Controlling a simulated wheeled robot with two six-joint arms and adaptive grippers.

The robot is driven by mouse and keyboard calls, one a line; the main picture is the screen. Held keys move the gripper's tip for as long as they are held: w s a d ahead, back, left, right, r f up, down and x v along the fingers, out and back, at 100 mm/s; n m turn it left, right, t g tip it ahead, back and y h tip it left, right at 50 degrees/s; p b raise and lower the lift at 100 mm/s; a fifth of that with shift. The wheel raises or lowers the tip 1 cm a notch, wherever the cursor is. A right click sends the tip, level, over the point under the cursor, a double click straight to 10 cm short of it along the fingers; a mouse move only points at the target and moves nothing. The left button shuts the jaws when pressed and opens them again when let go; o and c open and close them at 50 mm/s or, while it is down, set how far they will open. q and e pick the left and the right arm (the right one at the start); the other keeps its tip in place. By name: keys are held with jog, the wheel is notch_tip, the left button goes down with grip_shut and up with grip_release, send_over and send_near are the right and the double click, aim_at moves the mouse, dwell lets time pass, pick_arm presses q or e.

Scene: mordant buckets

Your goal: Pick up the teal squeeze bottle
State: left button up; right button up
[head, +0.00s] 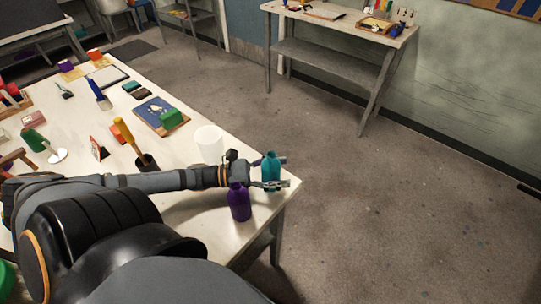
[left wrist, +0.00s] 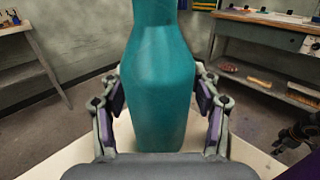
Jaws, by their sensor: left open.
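The teal squeeze bottle (head: 271,171) stands upright near the right corner of the white table (head: 190,225) in the head view. My left gripper (head: 273,172) reaches it from the left, with its open fingers on either side of the bottle. In the left wrist view the bottle (left wrist: 160,85) fills the middle, between the two open fingers of the left gripper (left wrist: 160,105). A small gap shows beside the left finger; the right finger is very close to the bottle, and I cannot tell whether it touches. My right gripper is not clearly seen in the head view.
A purple bottle (head: 239,202) stands just in front of my left gripper. Several tools and blocks lie farther left on the table. The table's edge is close to the teal bottle; open floor (head: 370,210) lies beyond.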

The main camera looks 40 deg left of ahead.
pick_arm(q)
jog(key=shift+w+d+f+b, duration=0.3)
jog(key=shift+w+d, duration=0.1)
jog(key=shift+d, duration=0.05)
jog(key=shift+w+d+r, duration=0.15)
jog(key=shift+w+r, duration=0.1)
jog(key=shift+s, duration=0.15)
jog(key=shift+c, duration=0.8)
grip_shut()
